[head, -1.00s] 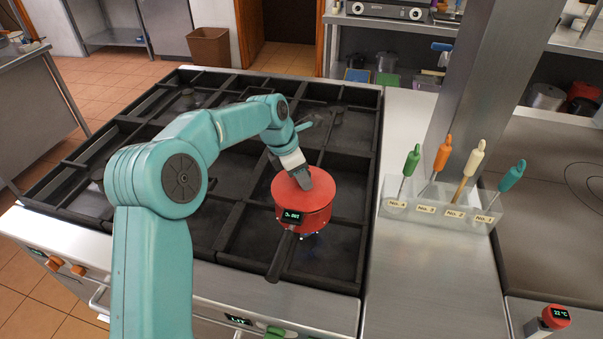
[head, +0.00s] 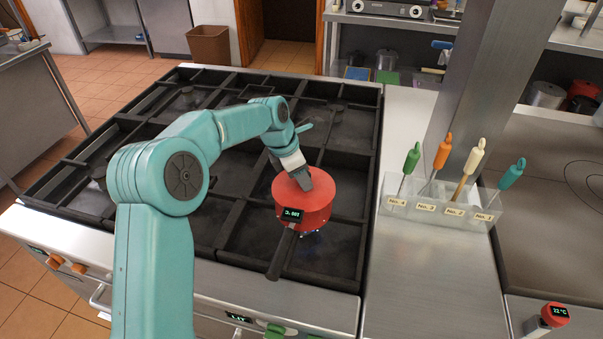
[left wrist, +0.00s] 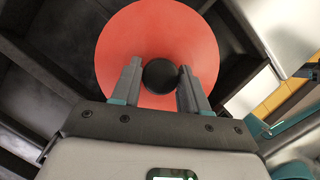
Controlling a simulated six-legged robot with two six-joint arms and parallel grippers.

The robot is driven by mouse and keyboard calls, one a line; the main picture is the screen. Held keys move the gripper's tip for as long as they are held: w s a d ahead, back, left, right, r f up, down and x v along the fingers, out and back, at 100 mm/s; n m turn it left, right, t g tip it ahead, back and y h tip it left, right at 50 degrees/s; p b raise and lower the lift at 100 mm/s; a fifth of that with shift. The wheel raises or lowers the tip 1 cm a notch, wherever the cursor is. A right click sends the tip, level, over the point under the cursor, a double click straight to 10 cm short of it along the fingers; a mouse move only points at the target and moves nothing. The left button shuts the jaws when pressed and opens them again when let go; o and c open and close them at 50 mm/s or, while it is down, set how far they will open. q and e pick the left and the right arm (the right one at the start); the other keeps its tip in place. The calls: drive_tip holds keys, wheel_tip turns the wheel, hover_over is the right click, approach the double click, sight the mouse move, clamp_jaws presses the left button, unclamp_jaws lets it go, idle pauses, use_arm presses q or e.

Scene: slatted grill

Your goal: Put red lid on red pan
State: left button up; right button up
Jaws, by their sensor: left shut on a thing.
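The red pan (head: 303,212) stands on the slatted grill over a lit burner, its dark handle (head: 283,255) pointing toward the front and a small display at the handle's root. The red lid (head: 318,183) lies on top of the pan and looks level. My left gripper (head: 303,179) reaches down onto the lid. In the left wrist view its two fingers are shut on the black knob (left wrist: 160,75) of the red lid (left wrist: 125,45). The gripper hides part of the lid, and the exact seating of the rim cannot be told. My right gripper is out of view.
The black grill (head: 130,160) is bare around the pan. To the right, a steel counter (head: 425,285) bears a clear holder (head: 438,207) with several coloured-handled tools, beside a steel post (head: 500,80). A red-topped thermometer display (head: 556,313) is at the front right.

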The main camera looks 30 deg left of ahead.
use_arm(q)
drive_tip(key=o, duration=1.4)
drive_tip(key=shift+c, duration=0.2)
drive_tip(key=v, duration=1.6)
drive_tip(key=shift+r+b, duration=0.2)
drive_tip(key=shift+b, duration=0.1)
drive_tip(key=shift+a, duration=0.1)
drive_tip(key=shift+s, duration=0.15)
